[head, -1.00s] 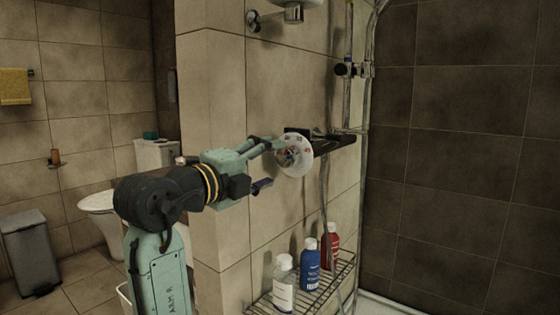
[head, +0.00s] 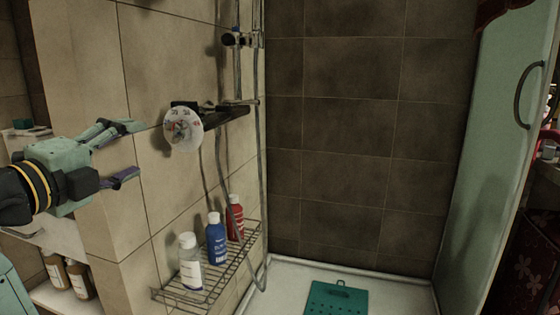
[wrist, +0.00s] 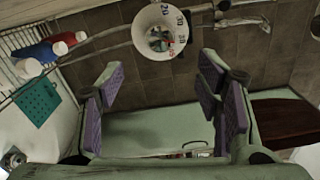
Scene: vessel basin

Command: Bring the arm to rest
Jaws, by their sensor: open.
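My gripper (head: 138,150) is at the left of the head view, its two fingers spread apart with nothing between them. The fingers with purple pads also show in the wrist view (wrist: 163,98), wide apart and empty. A white round dial with numbers (head: 172,141) sits on the shower fitting on the tiled wall. It is to the right of my fingertips, with a gap between them in the picture. In the wrist view the dial (wrist: 147,25) is at the top, beyond the fingers. My forearm is partly cut off by the left edge of the head view.
A wire rack (head: 213,290) below the dial holds a white bottle (head: 189,268), a blue bottle (head: 215,243) and a red bottle (head: 236,213). A hose hangs by the wall. A green mat (head: 337,299) lies on the shower floor. A green door panel (head: 500,130) stands at right.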

